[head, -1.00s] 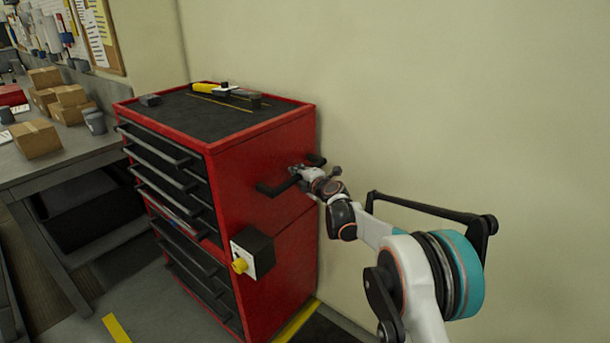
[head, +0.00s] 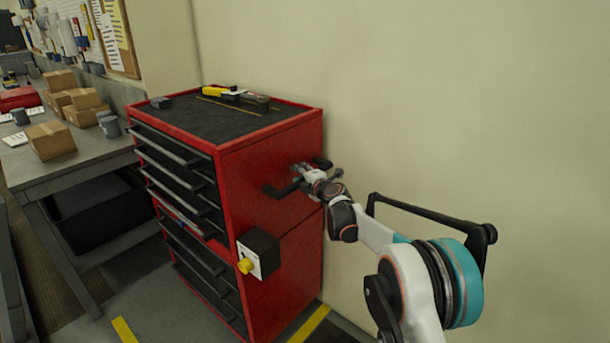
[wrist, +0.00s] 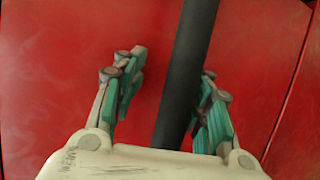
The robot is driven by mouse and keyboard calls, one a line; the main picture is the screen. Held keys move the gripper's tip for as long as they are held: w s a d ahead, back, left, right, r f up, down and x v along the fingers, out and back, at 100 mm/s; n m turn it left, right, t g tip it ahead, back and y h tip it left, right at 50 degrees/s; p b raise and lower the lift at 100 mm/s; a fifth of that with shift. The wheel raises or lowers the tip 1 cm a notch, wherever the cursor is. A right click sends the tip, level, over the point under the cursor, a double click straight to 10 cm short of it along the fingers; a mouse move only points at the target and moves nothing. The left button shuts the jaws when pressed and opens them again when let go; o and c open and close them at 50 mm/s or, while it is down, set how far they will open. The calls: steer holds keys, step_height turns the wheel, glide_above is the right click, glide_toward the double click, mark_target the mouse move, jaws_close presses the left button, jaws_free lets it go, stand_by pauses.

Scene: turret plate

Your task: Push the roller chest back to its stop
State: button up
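The roller chest (head: 258,185) is red with black drawers and a black top, and stands beside the wall. A black push handle (head: 275,191) is fixed across its right side; it also shows in the wrist view (wrist: 188,75) as a dark bar against red panel. My gripper (head: 301,171) is at this handle. In the wrist view my gripper (wrist: 168,95) has its fingers apart, one on each side of the bar. A gap shows at the left finger; the right finger is close to the bar, and I cannot tell if it touches. The chest's stop is not discernible.
A grey workbench (head: 70,162) with cardboard boxes (head: 50,141) and mugs stands left of the chest. The wall (head: 440,100) is close on the right.

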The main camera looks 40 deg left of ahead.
steer(key=v, duration=1.2)
steer(key=shift+w+d, duration=0.2)
steer(key=shift+w, duration=0.05)
steer(key=shift+f, duration=0.15)
